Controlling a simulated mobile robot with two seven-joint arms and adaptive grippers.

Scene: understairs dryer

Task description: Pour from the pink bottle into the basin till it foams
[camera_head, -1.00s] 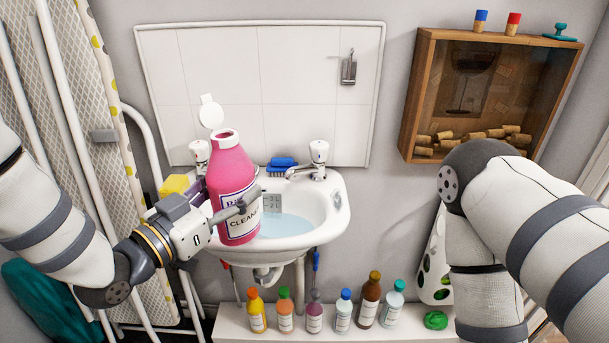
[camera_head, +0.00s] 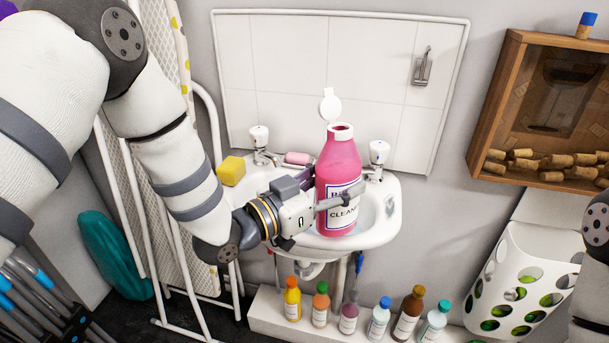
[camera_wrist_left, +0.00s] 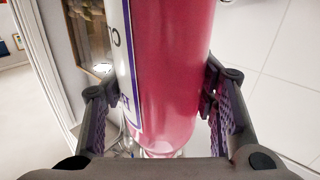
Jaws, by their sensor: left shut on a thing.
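The pink bottle (camera_head: 338,165) is upright, its white flip cap (camera_head: 330,104) open. My left gripper (camera_head: 335,198) is shut around its body and holds it over or in front of the white basin (camera_head: 375,238). The bottle also fills the middle of the left wrist view (camera_wrist_left: 170,75), between both fingers. The bottle and gripper hide much of the basin's inside, so I cannot see its water or any foam clearly. Part of my right arm shows at the right edge; its gripper is out of view.
A yellow sponge (camera_head: 231,171) and a pink soap bar (camera_head: 298,158) lie on the basin's back rim by the taps (camera_head: 259,137). Several small bottles (camera_head: 378,318) stand on the low ledge below. A white basket (camera_head: 520,280) hangs at right, under a cork box (camera_head: 545,110).

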